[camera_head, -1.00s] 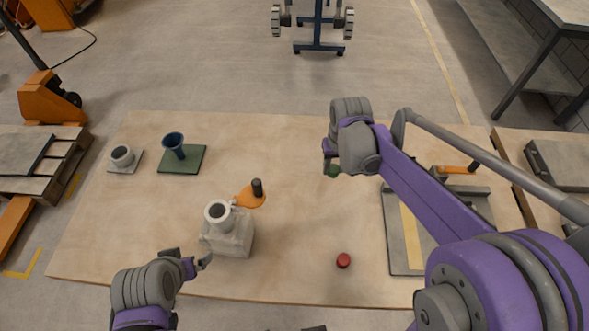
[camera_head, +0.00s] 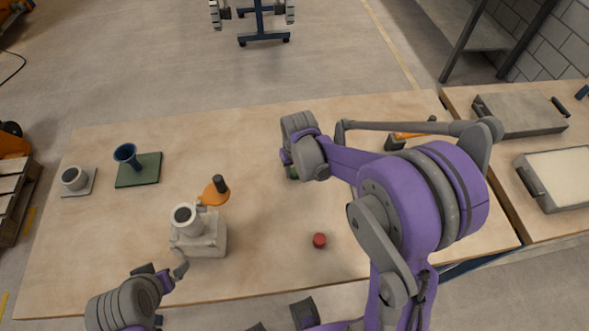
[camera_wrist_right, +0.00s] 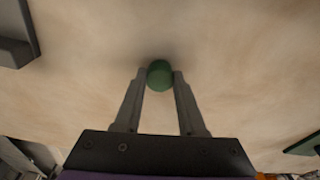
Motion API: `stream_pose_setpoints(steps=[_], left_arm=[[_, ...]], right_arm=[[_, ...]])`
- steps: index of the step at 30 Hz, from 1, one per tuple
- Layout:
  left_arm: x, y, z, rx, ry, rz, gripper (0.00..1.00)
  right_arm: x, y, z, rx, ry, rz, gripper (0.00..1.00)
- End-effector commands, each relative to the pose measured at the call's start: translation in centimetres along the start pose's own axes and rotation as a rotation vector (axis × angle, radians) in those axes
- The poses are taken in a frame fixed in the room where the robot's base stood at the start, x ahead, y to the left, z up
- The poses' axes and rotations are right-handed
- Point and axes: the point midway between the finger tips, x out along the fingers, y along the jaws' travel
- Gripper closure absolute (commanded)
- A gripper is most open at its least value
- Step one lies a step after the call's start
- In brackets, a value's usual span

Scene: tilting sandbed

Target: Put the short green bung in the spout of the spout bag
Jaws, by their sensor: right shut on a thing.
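The short green bung (camera_wrist_right: 160,74) is held between the fingertips of my right gripper (camera_wrist_right: 160,80). In the head view the bung (camera_head: 292,173) is partly hidden under the gripper, over the middle of the table. The pale grey spout bag (camera_head: 207,242) stands upright on the table at the left, its wide dark-mouthed spout (camera_head: 185,215) facing up. My right gripper is well to the right of the bag and farther back. My left gripper (camera_head: 167,272) is open just left of the bag's front side; whether it touches the bag is unclear.
An orange disc with a dark knob (camera_head: 217,190) lies behind the bag. A blue funnel (camera_head: 126,154) on a green plate (camera_head: 148,172) and a grey cup (camera_head: 73,177) stand at the left. A red bung (camera_head: 319,240) lies at the front. Grey trays (camera_head: 522,112) are right.

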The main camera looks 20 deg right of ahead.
Motion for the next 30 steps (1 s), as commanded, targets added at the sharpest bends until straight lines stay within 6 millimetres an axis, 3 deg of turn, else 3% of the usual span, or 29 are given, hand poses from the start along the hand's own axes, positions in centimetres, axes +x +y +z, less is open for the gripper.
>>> stream_pose_setpoints(steps=[5, 6, 11, 23, 30], left_arm=[[0.3, 0.0, 0.3, 0.000, -0.003, 0.000, 0.00], [0.3, 0.0, 0.3, 0.000, -0.002, 0.000, 0.00], [0.2, 0.0, 0.2, 0.000, -0.002, 0.000, 0.00], [-0.1, 0.0, -0.1, 0.000, 0.001, 0.000, 0.00], [-0.6, 0.0, -0.7, 0.000, 0.006, 0.000, 0.00]], right_arm=[[0.4, 0.0, 0.1, 0.000, -0.001, 0.000, 1.00], [0.4, 0.0, 0.1, 0.000, -0.001, 0.000, 0.57], [0.3, 0.0, 0.0, 0.000, 0.000, 0.000, 0.31], [-0.7, 0.0, -0.1, 0.000, 0.001, 0.000, 0.31], [-5.4, 0.0, -0.1, 0.000, 0.001, 0.000, 0.31]])
